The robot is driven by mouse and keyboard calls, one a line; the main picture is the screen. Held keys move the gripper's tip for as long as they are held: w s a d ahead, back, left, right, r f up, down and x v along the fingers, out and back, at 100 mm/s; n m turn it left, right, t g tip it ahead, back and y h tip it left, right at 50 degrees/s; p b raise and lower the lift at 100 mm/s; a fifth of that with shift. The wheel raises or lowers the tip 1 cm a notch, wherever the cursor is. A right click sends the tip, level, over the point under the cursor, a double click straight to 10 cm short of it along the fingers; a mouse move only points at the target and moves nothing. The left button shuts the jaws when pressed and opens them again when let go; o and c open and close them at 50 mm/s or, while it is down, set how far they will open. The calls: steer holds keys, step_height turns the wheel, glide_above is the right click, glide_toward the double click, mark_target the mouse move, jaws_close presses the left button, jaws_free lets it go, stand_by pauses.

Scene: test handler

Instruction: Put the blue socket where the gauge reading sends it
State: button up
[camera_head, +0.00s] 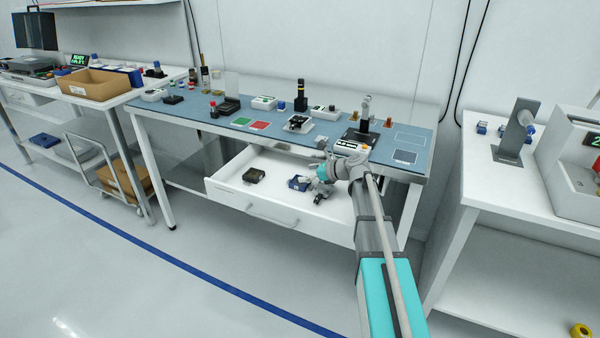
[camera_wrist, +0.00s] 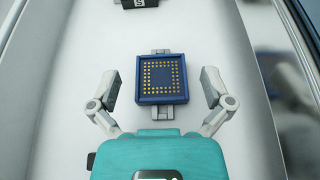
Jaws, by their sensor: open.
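The blue socket (camera_head: 298,183) lies in the open white drawer (camera_head: 235,190) under the bench. In the wrist view the blue socket (camera_wrist: 162,79) is square with rows of gold contacts and grey tabs at its top and bottom edges. My gripper (camera_head: 318,187) is inside the drawer area, just right of the socket. In the wrist view its open fingers stand either side of the socket, with gaps. A stand with a post (camera_head: 364,118), possibly the gauge, is on the bench. A small display unit (camera_head: 350,148) is before it; its reading is too small to read.
A dark socket-like part (camera_head: 254,175) lies left in the drawer. The blue bench mat (camera_head: 215,120) carries a green pad (camera_head: 242,121), a red pad (camera_head: 260,127), a dark outlined square (camera_head: 405,157) and several fixtures. The drawer walls surround my gripper.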

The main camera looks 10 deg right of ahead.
steer(key=p+v, duration=0.3)
steer(key=v, duration=0.6)
steer(key=shift+s+d+r, duration=0.15)
steer(key=shift+d+r, duration=0.05)
steer(key=shift+d, duration=0.05)
stand_by(1.2)
